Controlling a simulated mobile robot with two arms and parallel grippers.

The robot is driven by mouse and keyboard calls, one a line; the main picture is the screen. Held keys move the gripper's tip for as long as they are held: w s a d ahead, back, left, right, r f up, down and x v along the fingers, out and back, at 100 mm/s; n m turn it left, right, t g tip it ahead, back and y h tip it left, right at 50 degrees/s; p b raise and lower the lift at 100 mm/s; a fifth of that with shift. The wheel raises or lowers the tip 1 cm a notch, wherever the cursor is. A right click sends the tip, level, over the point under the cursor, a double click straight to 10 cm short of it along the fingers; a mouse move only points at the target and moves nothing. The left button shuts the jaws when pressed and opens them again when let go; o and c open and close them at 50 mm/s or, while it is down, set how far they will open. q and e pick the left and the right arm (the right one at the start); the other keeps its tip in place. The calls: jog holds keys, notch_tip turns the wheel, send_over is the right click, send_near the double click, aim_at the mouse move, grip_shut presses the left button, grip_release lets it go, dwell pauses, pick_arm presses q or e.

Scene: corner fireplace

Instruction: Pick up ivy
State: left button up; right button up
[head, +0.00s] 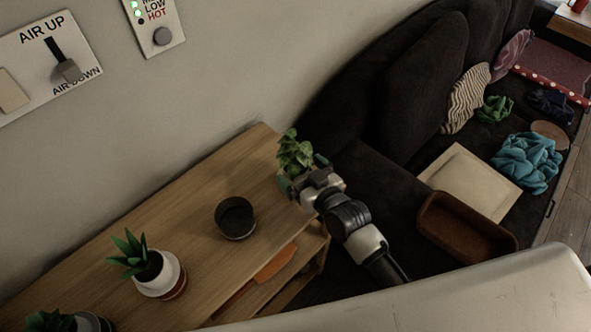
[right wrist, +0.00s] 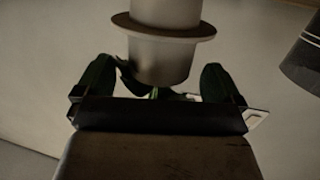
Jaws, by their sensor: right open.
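The ivy (head: 295,152) is a leafy green plant at the far right end of the wooden shelf, near the wall. In the head view its pot is hidden behind my right gripper (head: 304,176). Some dark leaves show low between the fingers. The right gripper is open; I cannot tell whether a finger touches the pot. My left gripper is not in view.
The wooden shelf (head: 195,228) also bears a dark empty pot (head: 235,217) and a spiky plant in a white pot (head: 160,275). Another plant (head: 52,321) is at the lower left. A dark sofa (head: 385,120) with cushions, cloths and a brown tray (head: 465,229) stands at the right.

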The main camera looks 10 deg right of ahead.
aim_at(303, 165)
jog(key=shift+w+a+f, duration=0.15)
jog(key=shift+w+a, duration=0.05)
jog(key=shift+w, duration=0.35)
jog(key=c, duration=0.8)
jog(key=shift+r, duration=0.55)
notch_tip(303, 165, up, 3)
jog(key=shift+f, duration=0.2)
jog(key=s+d+r, duration=0.7)
jog(key=s+d, duration=0.1)
jog(key=shift+d+r+b, duration=0.2)
jog(key=shift+d+b, duration=0.15)
jog(key=shift+b, duration=0.1)
